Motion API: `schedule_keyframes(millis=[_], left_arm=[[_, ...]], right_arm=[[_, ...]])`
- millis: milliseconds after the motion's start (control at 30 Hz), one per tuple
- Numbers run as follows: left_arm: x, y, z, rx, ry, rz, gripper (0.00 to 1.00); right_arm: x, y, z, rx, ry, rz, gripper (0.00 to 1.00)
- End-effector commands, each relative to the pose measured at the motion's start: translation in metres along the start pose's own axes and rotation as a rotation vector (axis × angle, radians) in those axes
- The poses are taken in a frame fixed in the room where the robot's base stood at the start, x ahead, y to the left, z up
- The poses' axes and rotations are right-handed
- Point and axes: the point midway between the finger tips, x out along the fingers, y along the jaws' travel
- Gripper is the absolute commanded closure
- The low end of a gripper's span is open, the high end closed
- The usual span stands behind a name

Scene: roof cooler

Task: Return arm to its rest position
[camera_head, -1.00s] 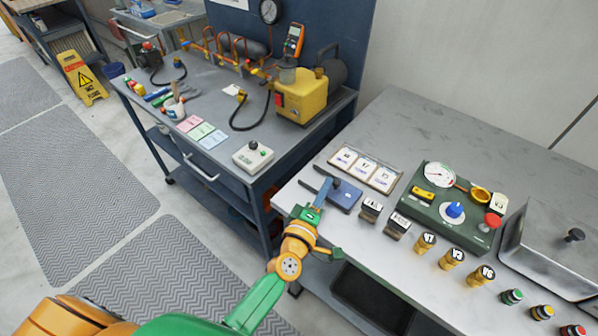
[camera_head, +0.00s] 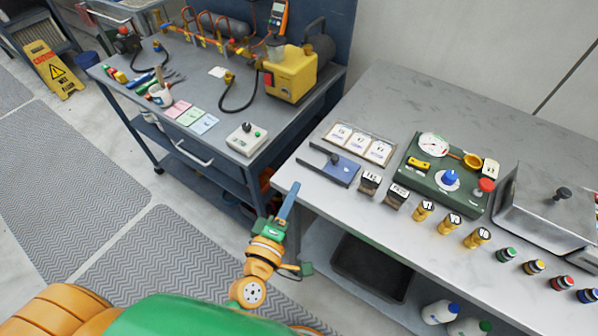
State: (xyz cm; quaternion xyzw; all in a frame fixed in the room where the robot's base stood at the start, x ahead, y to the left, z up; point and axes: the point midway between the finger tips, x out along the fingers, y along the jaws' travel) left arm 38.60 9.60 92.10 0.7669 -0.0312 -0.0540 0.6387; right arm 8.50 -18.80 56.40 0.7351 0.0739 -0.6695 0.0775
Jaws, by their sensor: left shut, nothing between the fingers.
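My left gripper (camera_head: 289,197) is at the end of my green and orange left arm, which comes in from the lower left. Its blue fingers are shut with nothing between them. The fingertips look apart from the plate. Whether they touch the bench edge, I cannot tell. My right gripper is not in view.
A workbench (camera_head: 190,75) with a yellow pump (camera_head: 290,72) stands behind left. A black tray (camera_head: 372,268) sits below. The floor mats (camera_head: 75,190) are clear.

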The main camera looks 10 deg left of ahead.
Motion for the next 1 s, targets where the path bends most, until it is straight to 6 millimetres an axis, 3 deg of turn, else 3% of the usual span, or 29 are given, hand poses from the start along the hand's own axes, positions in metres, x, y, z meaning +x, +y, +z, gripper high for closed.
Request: schedule_keyframes(millis=[167, 300, 400, 567, 700, 833, 1000], left_arm=[[-0.002, 0.004, 0.012, 0.078, -0.082, -0.003, 1.0], [-0.02, -0.005, 0.053, 0.448, -0.407, -0.074, 1.0], [-0.044, -0.03, 0.059, 0.707, -0.6, -0.186, 1.0], [-0.085, -0.068, 0.036, 0.998, -0.805, -0.401, 1.0], [-0.122, -0.09, 0.001, 1.169, -0.93, -0.614, 1.0], [-0.161, -0.099, -0.037, 1.27, -1.02, -0.831, 1.0], [-0.154, -0.152, -0.025, 1.256, -1.06, -0.852, 1.0]], right_arm=[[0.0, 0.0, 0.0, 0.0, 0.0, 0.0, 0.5], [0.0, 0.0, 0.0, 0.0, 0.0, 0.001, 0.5], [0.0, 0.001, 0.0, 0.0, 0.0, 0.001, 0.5], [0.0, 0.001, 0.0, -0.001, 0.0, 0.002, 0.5], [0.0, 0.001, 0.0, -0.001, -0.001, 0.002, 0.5], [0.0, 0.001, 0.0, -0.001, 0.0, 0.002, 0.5], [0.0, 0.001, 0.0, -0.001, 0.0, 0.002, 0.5]])
